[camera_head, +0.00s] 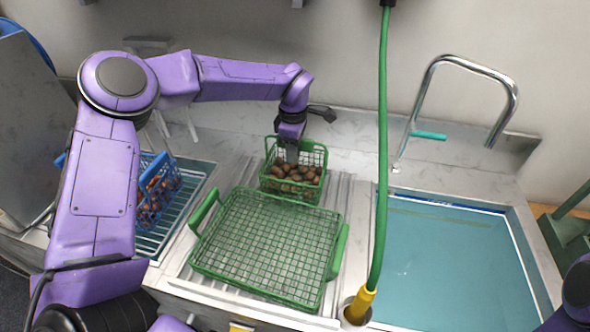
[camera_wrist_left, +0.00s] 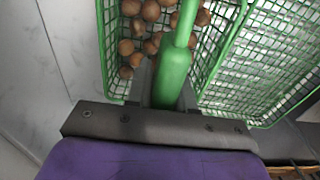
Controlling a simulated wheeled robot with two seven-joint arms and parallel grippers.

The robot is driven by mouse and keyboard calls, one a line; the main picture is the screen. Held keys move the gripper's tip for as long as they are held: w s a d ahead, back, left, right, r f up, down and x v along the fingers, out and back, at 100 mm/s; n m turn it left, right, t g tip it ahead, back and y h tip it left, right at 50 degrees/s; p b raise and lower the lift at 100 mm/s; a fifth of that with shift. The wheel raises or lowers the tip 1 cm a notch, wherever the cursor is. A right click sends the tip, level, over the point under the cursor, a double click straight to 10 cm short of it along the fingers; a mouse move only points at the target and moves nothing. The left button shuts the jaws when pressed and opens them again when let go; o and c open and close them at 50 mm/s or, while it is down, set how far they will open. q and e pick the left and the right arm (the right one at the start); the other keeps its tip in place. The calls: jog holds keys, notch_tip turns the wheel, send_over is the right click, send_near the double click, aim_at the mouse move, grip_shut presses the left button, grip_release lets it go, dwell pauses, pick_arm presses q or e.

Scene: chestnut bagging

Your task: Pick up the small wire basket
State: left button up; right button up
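The small green wire basket (camera_head: 305,186) holds several brown chestnuts and stands on the counter behind the large green mesh tray. My left gripper (camera_head: 291,158) reaches down to it from above, at its handle. In the left wrist view, the thick green handle (camera_wrist_left: 174,72) fills the space between the two fingers (camera_wrist_left: 168,92), which look closed on it. The fingertips are partly hidden by the handle. The basket's wire wall (camera_wrist_left: 103,50) and chestnuts show beyond it. My right gripper is not in view.
A large green mesh tray (camera_head: 262,247) with raised handles lies in front of the basket. A blue basket (camera_head: 158,188) stands at the left on a blue rack. A green hose (camera_head: 382,140) hangs to the right, beside a water-filled sink (camera_head: 455,265) with a tap.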

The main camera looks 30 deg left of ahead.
pick_arm(q)
grip_shut()
jog(key=shift+w+r, duration=0.1)
jog(key=shift+r, duration=0.05)
jog(key=shift+r, duration=0.35)
jog(key=s+d+r+b, duration=0.2)
jog(key=s+r, duration=0.4)
jog(key=s+d+r+b, duration=0.2)
jog(key=s+r+b, duration=0.1)
jog(key=s+r, duration=0.3)
jog(key=shift+s+d, duration=0.4)
jog(key=shift+s, duration=0.25)
